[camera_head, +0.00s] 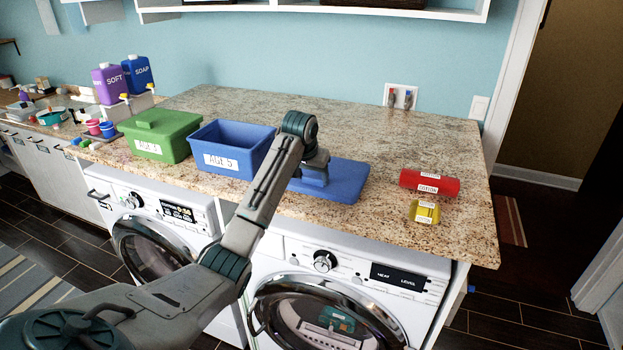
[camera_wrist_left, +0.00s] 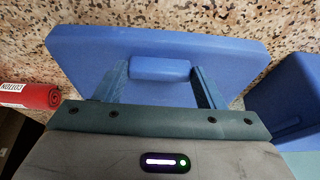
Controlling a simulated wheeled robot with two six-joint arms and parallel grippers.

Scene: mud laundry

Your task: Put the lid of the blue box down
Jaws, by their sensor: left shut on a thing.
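The blue box (camera_head: 232,146), labelled "AGE 5", stands open on the granite counter. Its blue lid (camera_head: 347,180) lies flat just right of the box, at the counter's front edge; it also shows in the left wrist view (camera_wrist_left: 85,55). Whether it rests fully on the counter or hovers slightly is hard to tell. My left gripper (camera_head: 315,172) is over the lid and shut on its raised handle (camera_wrist_left: 160,69), with a finger on each side in the left wrist view. My arm hides part of the lid in the head view. My right gripper is not in view.
A green lidded box (camera_head: 161,135) stands left of the blue box. A red roll labelled "COTTON" (camera_head: 430,181) and a yellow item (camera_head: 424,212) lie right of the lid. The counter behind is clear. Washing machines (camera_head: 345,285) stand below.

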